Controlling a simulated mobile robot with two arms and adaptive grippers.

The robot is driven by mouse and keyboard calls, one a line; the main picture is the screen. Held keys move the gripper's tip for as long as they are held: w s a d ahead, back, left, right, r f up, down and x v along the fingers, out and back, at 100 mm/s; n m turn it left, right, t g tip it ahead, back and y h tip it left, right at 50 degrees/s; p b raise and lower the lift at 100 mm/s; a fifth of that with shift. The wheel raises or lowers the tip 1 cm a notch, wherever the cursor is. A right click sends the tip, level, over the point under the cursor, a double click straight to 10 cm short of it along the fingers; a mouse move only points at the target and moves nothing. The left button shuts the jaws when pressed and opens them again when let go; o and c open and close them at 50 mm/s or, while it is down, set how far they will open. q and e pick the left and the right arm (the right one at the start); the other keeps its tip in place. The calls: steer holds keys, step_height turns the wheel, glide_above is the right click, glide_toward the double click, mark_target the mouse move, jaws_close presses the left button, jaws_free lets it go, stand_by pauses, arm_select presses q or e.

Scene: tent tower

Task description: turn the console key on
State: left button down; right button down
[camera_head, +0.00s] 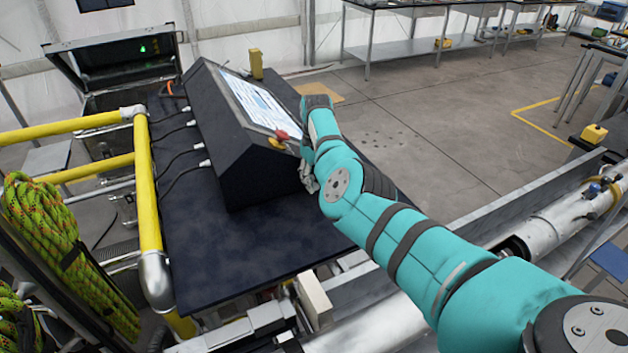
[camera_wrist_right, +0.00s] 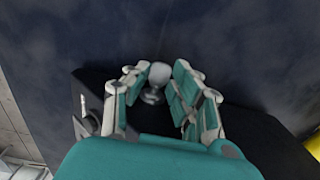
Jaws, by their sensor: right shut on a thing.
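The black console (camera_head: 240,150) with a tilted lit screen (camera_head: 255,105) stands on a dark table top. My right arm reaches in from the lower right, and my right gripper (camera_head: 308,178) is at the console's near right end, partly hidden by my own arm. In the right wrist view, the fingers of my right gripper (camera_wrist_right: 160,92) are closed around a small grey, round-headed key (camera_wrist_right: 159,73). The key is hidden in the head view, and its turn position cannot be told. My left gripper is not in view.
A red button (camera_head: 282,135) sits at the screen's near corner. Cables plug into the console's left side. Yellow rails (camera_head: 148,190) and a green rope coil (camera_head: 45,225) stand at the left. The dark table top (camera_head: 240,255) is clear in front of the console.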

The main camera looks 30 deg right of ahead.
mark_target(316, 186)
steer(key=c, duration=1.1)
jaws_free()
step_height(316, 186, up, 12)
steer(key=shift+d+r, duration=0.1)
